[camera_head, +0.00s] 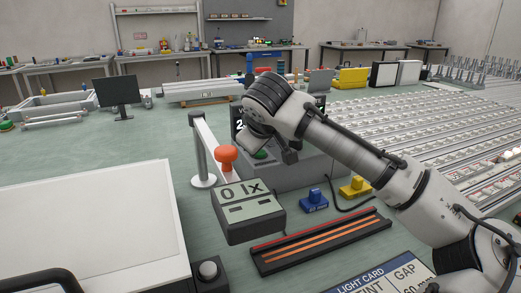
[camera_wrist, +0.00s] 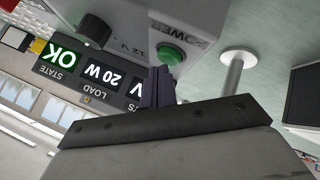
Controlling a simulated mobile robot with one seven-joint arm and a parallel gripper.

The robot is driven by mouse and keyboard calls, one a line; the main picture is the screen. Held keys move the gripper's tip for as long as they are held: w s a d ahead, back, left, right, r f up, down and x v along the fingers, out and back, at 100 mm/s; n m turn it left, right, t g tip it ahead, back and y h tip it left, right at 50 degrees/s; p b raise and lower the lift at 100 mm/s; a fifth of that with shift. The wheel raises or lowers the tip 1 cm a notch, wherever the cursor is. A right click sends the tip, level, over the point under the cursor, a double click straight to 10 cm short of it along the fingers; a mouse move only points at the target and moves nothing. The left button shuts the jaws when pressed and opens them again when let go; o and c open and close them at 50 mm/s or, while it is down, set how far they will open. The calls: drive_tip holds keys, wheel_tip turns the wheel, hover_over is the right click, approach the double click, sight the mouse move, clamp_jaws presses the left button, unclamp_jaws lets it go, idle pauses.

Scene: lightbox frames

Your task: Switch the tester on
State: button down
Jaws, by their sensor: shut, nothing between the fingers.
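The tester is a grey box (camera_head: 290,178) standing on the green bench in the head view, partly hidden behind my arm. In the wrist view its face (camera_wrist: 130,22) appears upside down, with a round green button (camera_wrist: 171,54) labelled POWER, a black knob (camera_wrist: 94,30) and a "12 V" mark. Its dark display (camera_wrist: 95,78) reads "20 W" under LOAD and a green-backed "OK" under STATE. My gripper (camera_wrist: 158,82) is shut and empty, its fingertips right beside the green button; I cannot tell whether they touch it. The button also shows in the head view (camera_head: 262,154).
Blue (camera_head: 315,200) and yellow (camera_head: 355,187) clips and an orange-striped rail (camera_head: 320,240) lie nearby. A white panel (camera_head: 90,240) fills the lower left.

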sight(261, 154)
drive_tip(key=shift+r+p, duration=2.7)
drive_tip(key=shift+r, duration=0.35)
